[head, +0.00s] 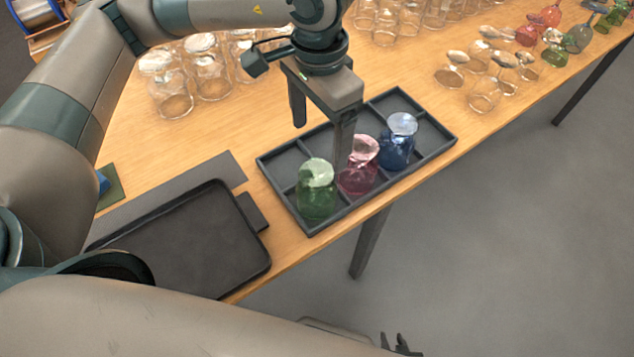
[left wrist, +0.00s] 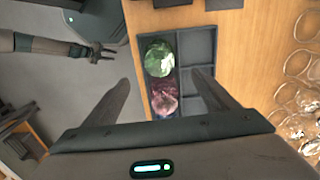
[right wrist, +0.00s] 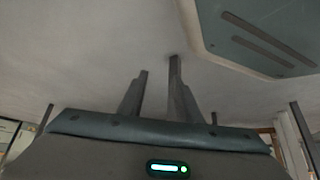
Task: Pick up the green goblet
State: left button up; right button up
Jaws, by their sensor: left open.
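A green glass (head: 316,190) stands in the near left compartment of a dark divided tray (head: 275,172). It also shows in the left wrist view (left wrist: 159,59). Whether it has a stem is unclear. Green stemmed goblets stand far off at the upper right, one nearer (head: 555,52) and one further (head: 612,14). My left gripper (head: 322,135) is open and empty, pointing down above the tray near a pink glass (head: 358,168), apart from the green glass. My right gripper (head: 397,346) is open and empty beyond the table's front edge, low in the head view.
A blue glass (head: 398,142) stands in the tray beside the pink one. A flat black tray (head: 190,245) lies to the left. Clear glasses (head: 172,88) stand behind my left arm. Clear and coloured stemmed glasses (head: 487,92) stand at right. The table right of the divided tray has bare wood.

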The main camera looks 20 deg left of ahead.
aim_at(317, 171)
pick_arm(q)
notch_tip(317, 171, down, 11)
jog(key=p, duration=0.3)
jog(key=shift+r, duration=0.1)
pick_arm(e)
jog(key=s+d+f+g, duration=0.1)
jog(key=s+d, duration=0.1)
jog(key=s, duration=0.4)
jog(key=s+d+f+g+h, duration=0.1)
jog(key=s+d+f+g, duration=0.1)
jog(key=s, duration=0.3)
jog(key=shift+s+d+f, duration=0.3)
jog(key=shift+s+d, duration=0.05)
jog(key=shift+d, duration=0.05)
jog(key=shift+r, duration=0.15)
